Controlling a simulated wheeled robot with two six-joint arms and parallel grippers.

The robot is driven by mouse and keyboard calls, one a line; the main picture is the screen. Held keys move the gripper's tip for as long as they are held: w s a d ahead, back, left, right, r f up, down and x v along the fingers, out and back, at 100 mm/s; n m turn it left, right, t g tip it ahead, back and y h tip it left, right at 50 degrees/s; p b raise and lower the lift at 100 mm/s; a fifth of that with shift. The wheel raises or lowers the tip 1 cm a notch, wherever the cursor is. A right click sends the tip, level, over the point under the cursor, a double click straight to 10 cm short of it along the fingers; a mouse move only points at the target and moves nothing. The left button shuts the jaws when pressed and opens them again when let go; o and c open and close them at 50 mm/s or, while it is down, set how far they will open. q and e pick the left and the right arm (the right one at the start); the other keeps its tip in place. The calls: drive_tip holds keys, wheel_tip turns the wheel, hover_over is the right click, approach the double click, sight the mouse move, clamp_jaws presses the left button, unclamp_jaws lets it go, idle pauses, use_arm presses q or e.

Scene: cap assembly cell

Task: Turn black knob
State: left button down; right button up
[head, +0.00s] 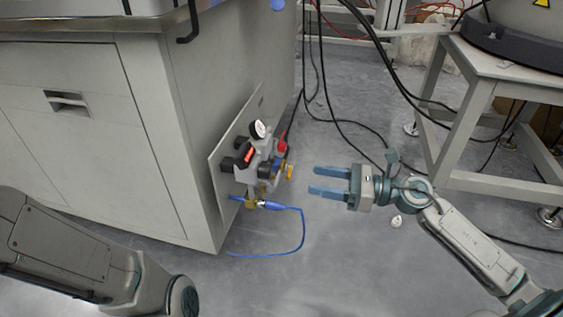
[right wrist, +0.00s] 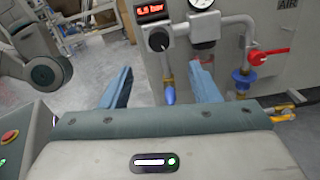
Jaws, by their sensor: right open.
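The black knob (right wrist: 158,40) sits on the panel below a red digital display (right wrist: 152,12) reading about 6.5 bar, in the right wrist view. In the head view it is too small to tell from the other dark parts of the valve assembly (head: 262,160) on the cabinet side. My right gripper (head: 312,181) is open and empty, its blue fingers pointing left at the assembly with a gap between. In the right wrist view my right gripper (right wrist: 162,70) shows the knob beyond its spread fingers, a little above the gap. My left gripper is out of view.
A pressure gauge (head: 258,129) and a red valve handle (right wrist: 257,57) are beside the knob. A blue hose (head: 302,232) loops onto the floor below. Black cables (head: 325,100) hang behind. A grey stand (head: 470,115) is at right. Floor around my right gripper is mostly clear.

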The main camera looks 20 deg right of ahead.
sight(271, 172)
drive_tip(key=shift+b+x, duration=1.65)
drive_tip(key=shift+x, duration=3.7)
drive_tip(key=c, duration=1)
drive_tip(key=shift+r+m+p, duration=0.3)
drive_tip(key=shift+m+p, duration=0.2)
drive_tip(key=shift+p, duration=0.75)
drive_tip(key=shift+f, duration=0.25)
